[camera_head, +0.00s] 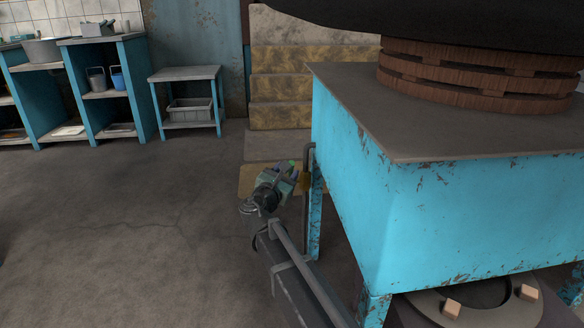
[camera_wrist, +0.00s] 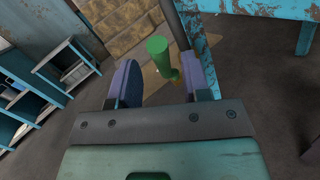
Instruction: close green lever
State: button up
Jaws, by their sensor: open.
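The green lever (camera_wrist: 158,48) shows in the wrist view between the two purple-grey fingers of my gripper (camera_wrist: 158,66), near the right finger. Its lower end runs to a small yellowish part by the right finger. The fingers are open on either side of it. I cannot tell whether the right finger touches it. In the head view only a small green tip of the lever (camera_head: 291,162) shows above my gripper (camera_head: 285,171). The rest is hidden by the gripper. A yellow-brown fitting (camera_head: 305,181) sits on a grey pipe (camera_head: 306,213) to the right.
A blue, rusty stand (camera_head: 400,215) with a grey top is close on the right. Stone steps (camera_head: 282,90) rise behind. A small table (camera_head: 185,74) and shelves (camera_head: 100,40) stand at the back left. The floor (camera_head: 130,230) on the left is clear.

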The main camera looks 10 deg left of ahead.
jog(key=s+a+r+m+g+h+p, duration=0.2)
jog(key=s+a+m+h+p, duration=0.1)
jog(key=a, duration=0.4)
jog(key=w+d+f+m+g+h, duration=0.1)
jog(key=w+d+m+h, duration=0.1)
jog(key=w+d, duration=0.6)
jog(key=shift+d+f+m+g+h+b, duration=0.3)
jog(key=shift+d+f+m+g+b, duration=0.05)
jog(key=shift+d+f+m+g, duration=0.05)
grip_shut()
